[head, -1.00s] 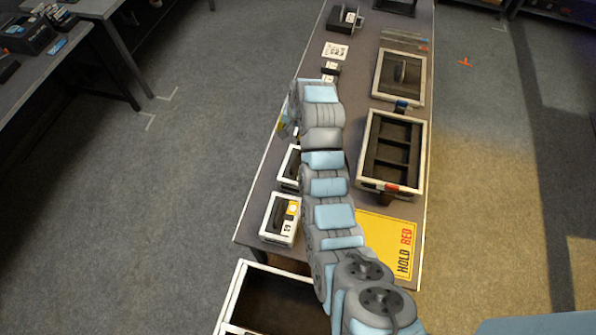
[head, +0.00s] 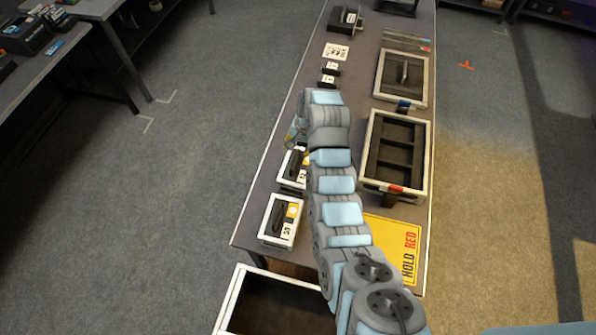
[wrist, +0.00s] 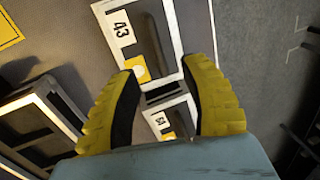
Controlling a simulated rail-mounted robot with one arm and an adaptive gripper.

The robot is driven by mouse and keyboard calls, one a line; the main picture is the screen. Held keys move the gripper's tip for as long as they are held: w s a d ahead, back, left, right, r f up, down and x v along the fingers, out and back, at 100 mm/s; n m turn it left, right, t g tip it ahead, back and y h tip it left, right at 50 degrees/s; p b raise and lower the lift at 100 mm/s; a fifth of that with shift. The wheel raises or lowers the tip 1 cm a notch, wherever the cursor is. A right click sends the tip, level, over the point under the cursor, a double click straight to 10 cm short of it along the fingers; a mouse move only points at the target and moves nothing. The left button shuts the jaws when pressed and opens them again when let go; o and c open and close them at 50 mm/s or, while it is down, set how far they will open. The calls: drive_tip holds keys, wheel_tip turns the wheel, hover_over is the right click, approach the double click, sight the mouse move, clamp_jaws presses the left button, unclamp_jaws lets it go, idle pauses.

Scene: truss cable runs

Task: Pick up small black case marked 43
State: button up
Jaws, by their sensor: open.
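The small black case marked 43 (wrist: 152,42) lies in a white-edged frame at the top of the wrist view, with a white number label and a yellow patch. By layout it matches the nearer framed case (head: 280,214) at the table's left edge in the head view, where its number is hard to read. My gripper (wrist: 162,68) is open, its yellow fingers spread over the near end of that frame, with nothing held. In the head view it is mostly hidden behind my arm. I cannot tell its height above the case.
A second framed case (wrist: 160,121) with another number sits between the fingers, close to the first. A divided tray (head: 365,155) and a yellow HOLD RED sign (head: 390,237) lie to the right. Small black items (head: 328,80) lie farther along the table.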

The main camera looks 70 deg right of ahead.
sight(295, 159)
drive_tip(key=shift+w+f, duration=0.2)
drive_tip(key=shift+f, duration=0.75)
drive_tip(key=shift+w+f, duration=0.15)
drive_tip(key=shift+f, duration=0.75)
drive_tip(key=shift+f+p, duration=0.45)
drive_tip(key=shift+f, duration=0.35)
drive_tip(key=shift+w+f, duration=0.15)
drive_tip(key=shift+f, duration=0.75)
drive_tip(key=shift+w+f, duration=0.15)
drive_tip(key=shift+f, duration=0.75)
clamp_jaws()
